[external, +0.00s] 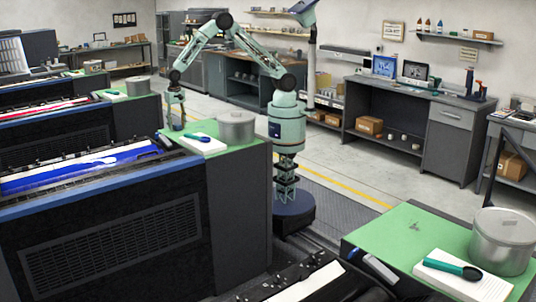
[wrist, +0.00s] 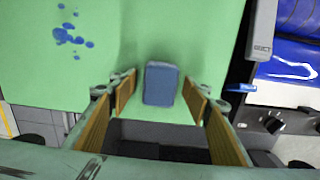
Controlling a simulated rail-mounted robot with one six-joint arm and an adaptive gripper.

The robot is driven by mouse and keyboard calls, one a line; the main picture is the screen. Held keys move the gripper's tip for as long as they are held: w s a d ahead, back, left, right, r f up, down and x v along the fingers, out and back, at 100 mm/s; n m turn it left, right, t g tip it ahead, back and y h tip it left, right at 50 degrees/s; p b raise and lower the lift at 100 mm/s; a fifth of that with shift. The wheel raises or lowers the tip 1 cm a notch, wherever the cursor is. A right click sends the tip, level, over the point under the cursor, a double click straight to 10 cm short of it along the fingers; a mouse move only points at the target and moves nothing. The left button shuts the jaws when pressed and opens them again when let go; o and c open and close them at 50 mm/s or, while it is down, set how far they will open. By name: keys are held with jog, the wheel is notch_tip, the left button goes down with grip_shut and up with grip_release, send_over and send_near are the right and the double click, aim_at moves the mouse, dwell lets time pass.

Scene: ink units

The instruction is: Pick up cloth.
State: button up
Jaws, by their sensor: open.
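In the wrist view, a blue-grey rounded rectangular pad (wrist: 160,83), seemingly the folded cloth, lies on a green top (wrist: 205,30). My gripper (wrist: 160,97) is open, with one tan-padded finger to the left of the pad and one to the right. Gaps show on both sides, and the fingers do not appear to hold it. In the external view, my gripper (external: 176,122) points down over the far left corner of the green top (external: 258,138) of the middle unit. The cloth cannot be made out there.
Blue ink spots (wrist: 70,37) mark the green top. A grey labelled device (wrist: 262,30) stands at its right edge, beside the blue ink trough (wrist: 290,70). In the external view, a lidded pot (external: 235,127) and a white pad with a green-handled tool (external: 205,146) share the top.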

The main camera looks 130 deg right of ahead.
aim_at(177, 124)
jog(key=shift+c, duration=0.7)
jog(key=c, duration=0.7)
jog(key=shift+o, duration=0.2)
jog(key=shift+r, duration=0.1)
jog(key=shift+r, duration=1.65)
jog(key=s+a, duration=0.1)
jog(key=s, duration=0.4)
jog(key=s+a+r, duration=0.1)
jog(key=s+a, duration=0.1)
jog(key=s, duration=0.3)
jog(key=s+a+b, duration=0.1)
jog(key=s+a, duration=0.1)
jog(key=s, duration=0.3)
jog(key=shift+a+r, duration=0.25)
jog(key=shift+r, duration=0.1)
jog(key=shift+c, duration=0.4)
